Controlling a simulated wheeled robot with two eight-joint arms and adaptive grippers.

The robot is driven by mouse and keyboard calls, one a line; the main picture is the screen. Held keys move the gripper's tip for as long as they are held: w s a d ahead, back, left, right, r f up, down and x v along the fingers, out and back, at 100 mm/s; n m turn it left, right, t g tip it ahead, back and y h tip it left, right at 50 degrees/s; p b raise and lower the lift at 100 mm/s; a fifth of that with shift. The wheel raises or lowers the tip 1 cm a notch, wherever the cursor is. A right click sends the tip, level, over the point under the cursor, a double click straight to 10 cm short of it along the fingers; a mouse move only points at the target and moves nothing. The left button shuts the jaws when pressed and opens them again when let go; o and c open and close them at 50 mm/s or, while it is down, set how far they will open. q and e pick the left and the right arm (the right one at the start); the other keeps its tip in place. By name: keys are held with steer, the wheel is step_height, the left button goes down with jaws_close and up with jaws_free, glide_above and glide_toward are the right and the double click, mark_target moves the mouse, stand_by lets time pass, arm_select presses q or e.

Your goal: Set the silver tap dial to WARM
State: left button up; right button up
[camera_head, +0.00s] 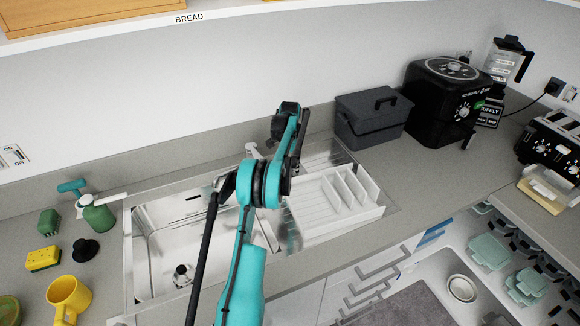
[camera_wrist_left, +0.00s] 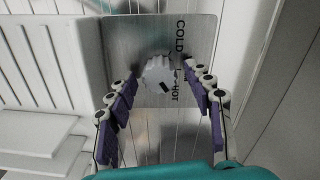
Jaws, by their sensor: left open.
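The silver tap dial (camera_wrist_left: 158,73) shows in the left wrist view as a ridged pale knob on a metal plate (camera_wrist_left: 150,28). COLD is printed sideways at its upper right and HOT at its lower right. The lettering between them is mostly hidden. A dark mark sits on the dial's lower right part. My left gripper (camera_wrist_left: 163,78) is open, with its purple-padded fingers to the left and right of the dial. I cannot tell whether they touch it. In the head view my left arm hides the dial and the fingers. My right gripper is not in view.
In the head view a steel sink (camera_head: 150,238) lies left of my arm. A white divided rack (camera_head: 322,207) stands right of it. A dark lidded box (camera_head: 372,118) and a black appliance (camera_head: 440,105) stand at the back right. A yellow mug (camera_head: 67,296) is at the left.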

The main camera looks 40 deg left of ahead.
arm_select(q)
steer(key=shift+c, duration=0.3)
steer(key=c, duration=1.1)
steer(key=n, duration=0.5)
steer(key=shift+n, duration=0.4)
steer(key=n, duration=0.5)
steer(key=shift+n+p, duration=0.4)
